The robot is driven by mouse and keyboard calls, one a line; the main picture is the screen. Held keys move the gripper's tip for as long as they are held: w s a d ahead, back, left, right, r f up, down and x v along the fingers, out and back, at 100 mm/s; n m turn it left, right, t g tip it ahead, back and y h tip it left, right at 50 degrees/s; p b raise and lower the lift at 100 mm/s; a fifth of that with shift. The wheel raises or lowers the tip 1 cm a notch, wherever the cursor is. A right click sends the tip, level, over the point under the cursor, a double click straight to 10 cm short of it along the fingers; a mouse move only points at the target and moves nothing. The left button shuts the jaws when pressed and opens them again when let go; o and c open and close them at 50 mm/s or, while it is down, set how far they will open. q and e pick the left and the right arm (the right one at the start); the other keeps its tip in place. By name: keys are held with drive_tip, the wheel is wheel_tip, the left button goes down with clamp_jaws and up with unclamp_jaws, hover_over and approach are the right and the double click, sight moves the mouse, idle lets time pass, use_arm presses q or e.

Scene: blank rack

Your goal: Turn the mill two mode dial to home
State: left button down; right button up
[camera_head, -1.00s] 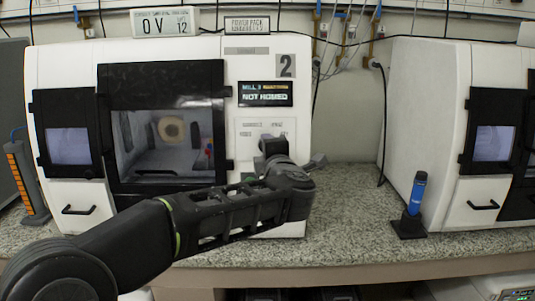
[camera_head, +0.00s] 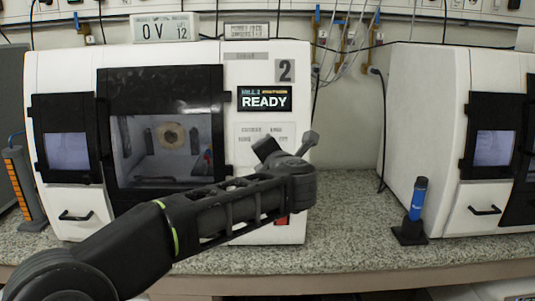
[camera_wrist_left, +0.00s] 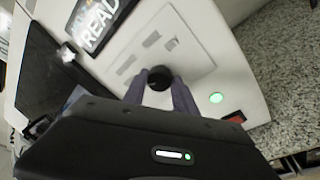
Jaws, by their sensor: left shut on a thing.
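Mill two (camera_head: 75,72) is the white machine marked "2" on the left of the head view. Its display (camera_head: 264,98) reads READY. The mode dial (camera_wrist_left: 160,74) is a small round black knob on a pale panel in the wrist view. My left gripper (camera_wrist_left: 160,82) is shut on it, one finger on each side. In the head view my left gripper (camera_head: 268,150) is at the control panel, tilted, and hides the dial. The dial's pointer and the small panel labels are too blurred to read. My right gripper is in neither view.
A lit green button (camera_wrist_left: 216,98) and a red switch (camera_wrist_left: 235,117) sit close to the dial. A second white machine (camera_head: 425,110) stands at the right, with a blue-and-black tool (camera_head: 417,205) before it. The speckled counter (camera_head: 345,215) between the machines is clear.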

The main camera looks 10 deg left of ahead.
use_arm(q)
drive_tip(key=c, duration=1)
unclamp_jaws()
drive_tip(key=v, duration=0.7)
drive_tip(key=shift+s, duration=0.35)
drive_tip(key=shift+d, duration=0.2)
